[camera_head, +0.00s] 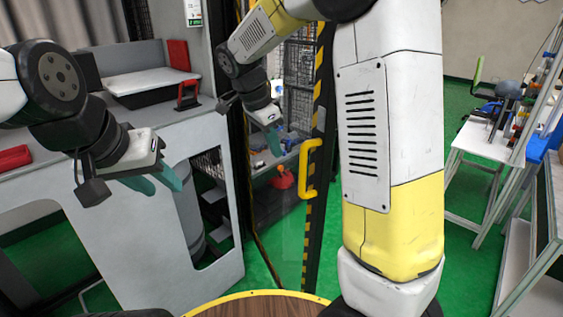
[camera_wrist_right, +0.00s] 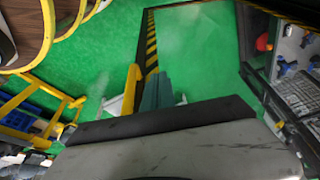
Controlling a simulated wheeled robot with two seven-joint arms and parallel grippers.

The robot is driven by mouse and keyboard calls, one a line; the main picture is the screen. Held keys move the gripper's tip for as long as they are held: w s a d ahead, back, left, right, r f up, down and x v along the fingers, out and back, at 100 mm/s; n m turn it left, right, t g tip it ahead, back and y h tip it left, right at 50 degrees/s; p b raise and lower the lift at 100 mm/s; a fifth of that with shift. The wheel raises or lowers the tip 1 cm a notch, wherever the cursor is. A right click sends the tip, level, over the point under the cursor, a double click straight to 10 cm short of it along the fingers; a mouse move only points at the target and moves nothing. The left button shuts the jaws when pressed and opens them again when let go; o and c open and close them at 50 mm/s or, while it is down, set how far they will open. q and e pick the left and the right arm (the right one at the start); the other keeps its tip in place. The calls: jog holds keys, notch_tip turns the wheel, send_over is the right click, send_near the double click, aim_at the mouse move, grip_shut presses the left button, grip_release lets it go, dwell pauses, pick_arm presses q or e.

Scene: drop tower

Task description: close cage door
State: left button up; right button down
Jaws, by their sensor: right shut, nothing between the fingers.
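The cage door (camera_head: 310,225) has a black-and-yellow striped edge and a yellow handle (camera_head: 308,168). It stands open in the middle of the head view. My right gripper (camera_head: 274,142) is shut and empty, to the left of the handle in the picture, by the door opening. In the right wrist view its teal fingers (camera_wrist_right: 156,92) are together beside the yellow handle (camera_wrist_right: 131,90) and the striped edge (camera_wrist_right: 151,45); I cannot tell whether they touch the door. My left gripper (camera_head: 158,182) is open and empty in front of the grey machine, away from the door.
The grey machine housing (camera_head: 130,235) stands left of the door. Behind the opening are shelves with a red object (camera_head: 283,178). A round wooden top (camera_head: 255,307) with a yellow rim is at the bottom. A white table (camera_head: 482,140) stands right; green floor lies between.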

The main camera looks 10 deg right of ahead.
aim_at(294, 168)
jog(key=shift+m+h, duration=0.3)
jog(key=shift+m, duration=0.2)
jog(key=shift+w+d+f, duration=0.7)
jog(key=shift+d+f, duration=0.3)
jog(key=shift+f, duration=0.65)
jog(key=shift+w+d+f, duration=0.75)
jog(key=shift+d+f, duration=0.25)
jog(key=shift+f, duration=0.7)
jog(key=shift+w+d+f, duration=0.7)
jog(key=shift+d+f, duration=0.3)
jog(key=shift+f, duration=0.65)
jog(key=shift+d, duration=0.15)
